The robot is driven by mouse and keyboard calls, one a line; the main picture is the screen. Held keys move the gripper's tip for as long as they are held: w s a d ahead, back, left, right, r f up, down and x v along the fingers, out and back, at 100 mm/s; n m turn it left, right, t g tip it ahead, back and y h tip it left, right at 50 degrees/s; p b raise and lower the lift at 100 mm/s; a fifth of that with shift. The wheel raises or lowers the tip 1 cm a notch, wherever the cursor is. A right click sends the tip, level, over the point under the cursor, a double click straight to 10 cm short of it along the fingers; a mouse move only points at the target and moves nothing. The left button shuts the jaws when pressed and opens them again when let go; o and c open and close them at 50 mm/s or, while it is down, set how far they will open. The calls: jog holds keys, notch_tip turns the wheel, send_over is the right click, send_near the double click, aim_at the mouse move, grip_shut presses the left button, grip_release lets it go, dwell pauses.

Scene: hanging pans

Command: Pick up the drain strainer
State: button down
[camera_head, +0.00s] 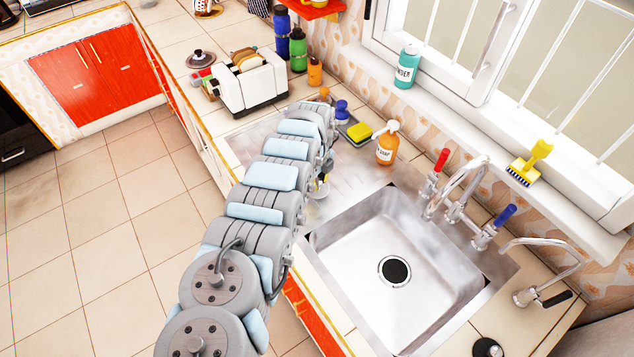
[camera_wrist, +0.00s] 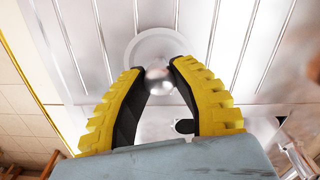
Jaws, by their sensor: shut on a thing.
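In the wrist view, my gripper (camera_wrist: 157,68) has its two black-and-yellow fingers closed in around a small shiny round knob. The knob belongs to a pale metal disc, which I take to be the drain strainer (camera_wrist: 158,42). The disc is over the ridged metal drainboard (camera_wrist: 230,50); I cannot tell whether it touches it. In the head view, my arm hides most of the gripper and the strainer. The sink basin's round drain (camera_head: 394,270) shows dark and perforated.
Taps (camera_head: 455,205) stand behind the sink basin (camera_head: 350,250). An orange soap bottle (camera_head: 387,147), a yellow sponge (camera_head: 359,132) and a white toaster (camera_head: 250,85) stand beyond the drainboard. A scrub brush (camera_head: 530,163) is on the windowsill. The basin is clear.

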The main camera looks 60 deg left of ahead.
aim_at(318, 182)
notch_tip(318, 182, up, 3)
jog(key=shift+s+a+f+p, duration=0.1)
jog(key=shift+a+f+p, duration=0.05)
jog(key=shift+p, duration=0.2)
jog(key=shift+d+r, duration=0.3)
jog(key=shift+d, duration=0.15)
jog(key=shift+s+d+r+p, duration=0.15)
jog(key=shift+s+d+r, duration=0.15)
jog(key=shift+r, duration=0.2)
jog(key=shift+s+d+r+p, duration=0.1)
jog(key=shift+s+d+r, duration=0.15)
jog(key=shift+d+r, duration=0.2)
jog(key=shift+s+d+r+p, duration=0.15)
jog(key=shift+s+d+r, duration=0.15)
jog(key=shift+r, duration=0.25)
jog(key=s+d+r+p, duration=0.4)
jog(key=d+p, duration=0.5)
jog(key=p, duration=0.3)
jog(key=shift+s+d+r+p, duration=0.2)
jog(key=shift+s+r+p, duration=0.2)
jog(key=shift+r, duration=0.5)
jog(key=shift+a, duration=0.1)
